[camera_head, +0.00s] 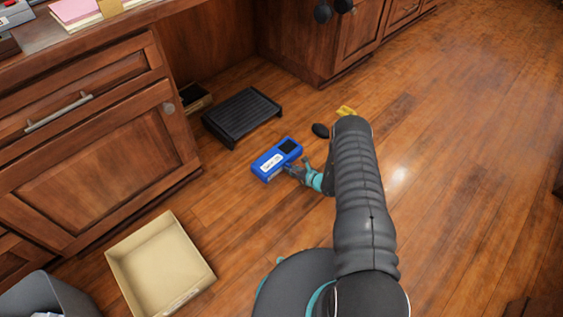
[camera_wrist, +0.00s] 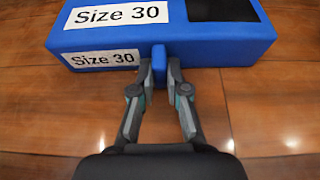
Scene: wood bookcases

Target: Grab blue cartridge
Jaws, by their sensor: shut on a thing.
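The blue cartridge (camera_head: 276,160) is a blue box with a dark panel and a white label. In the wrist view the cartridge (camera_wrist: 215,45) fills the top, with "Size 30" labels on its top and side. My gripper (camera_head: 300,172) reaches it from the lower right in the head view. In the wrist view my gripper (camera_wrist: 160,75) is shut on a thin blue tab that sticks out from the cartridge's near side. I cannot tell whether the cartridge touches the floor or is slightly above it.
A black slatted footrest (camera_head: 242,117) stands behind the cartridge. An open cardboard box (camera_head: 160,265) is at lower left, by a grey bin (camera_head: 40,295). A dark oval object (camera_head: 320,130) and a yellow item (camera_head: 346,111) lie beyond my arm. The floor at right is clear.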

